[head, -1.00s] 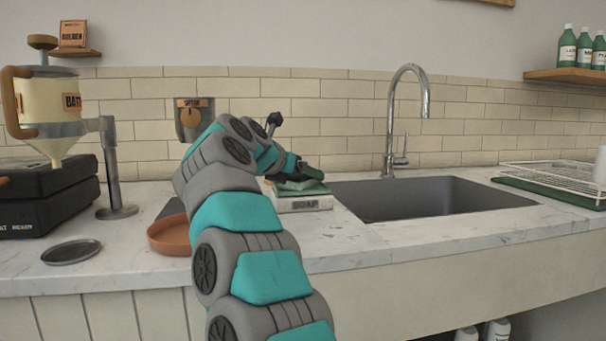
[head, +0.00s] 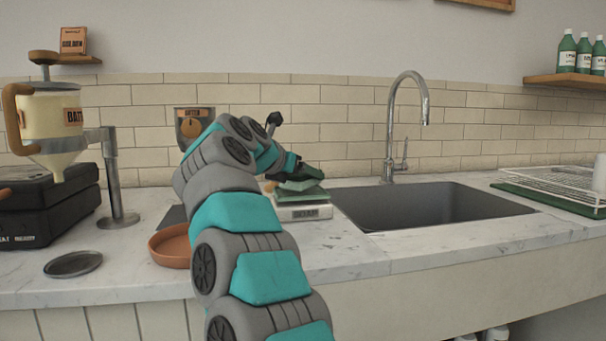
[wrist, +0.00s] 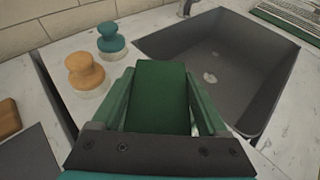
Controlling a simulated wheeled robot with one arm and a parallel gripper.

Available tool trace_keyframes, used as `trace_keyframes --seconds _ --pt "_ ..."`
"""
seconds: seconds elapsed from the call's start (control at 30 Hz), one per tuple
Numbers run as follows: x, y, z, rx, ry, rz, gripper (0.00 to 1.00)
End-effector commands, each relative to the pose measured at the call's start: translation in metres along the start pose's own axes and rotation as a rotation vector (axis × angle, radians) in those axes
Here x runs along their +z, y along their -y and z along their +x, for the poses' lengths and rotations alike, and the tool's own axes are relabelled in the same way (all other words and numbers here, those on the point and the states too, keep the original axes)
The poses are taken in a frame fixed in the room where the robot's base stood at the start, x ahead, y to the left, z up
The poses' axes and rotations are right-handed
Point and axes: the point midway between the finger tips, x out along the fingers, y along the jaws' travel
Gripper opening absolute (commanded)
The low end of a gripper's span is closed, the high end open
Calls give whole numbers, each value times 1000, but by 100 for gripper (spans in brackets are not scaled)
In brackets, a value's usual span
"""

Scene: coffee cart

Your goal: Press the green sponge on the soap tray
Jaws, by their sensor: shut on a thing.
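The soap tray (head: 303,213) is a low, pale box with a label on its front and a green top, on the counter left of the sink. My gripper (wrist: 160,105) is shut on the green sponge (wrist: 160,90), a dark green block between its two green fingers. In the head view, my gripper (head: 298,180) is over the tray, with green shapes stacked closely there. I cannot tell whether the sponge touches the tray's top. In the wrist view the sponge and fingers hide the tray.
The sink (head: 430,205) with its tap (head: 392,130) lies just right of the tray. A terracotta dish (head: 172,246) is to the left. Orange-knobbed (wrist: 85,70) and teal-knobbed (wrist: 110,37) items stand close to my gripper. A wire rack (head: 555,182) is far right.

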Motion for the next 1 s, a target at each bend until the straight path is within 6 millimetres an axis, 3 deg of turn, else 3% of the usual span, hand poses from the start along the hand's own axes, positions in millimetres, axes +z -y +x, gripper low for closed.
trace_keyframes --seconds 0.53,1.0 --pt "36 7 -12 -17 7 15 24" --pt "43 0 -18 0 -1 0 24"
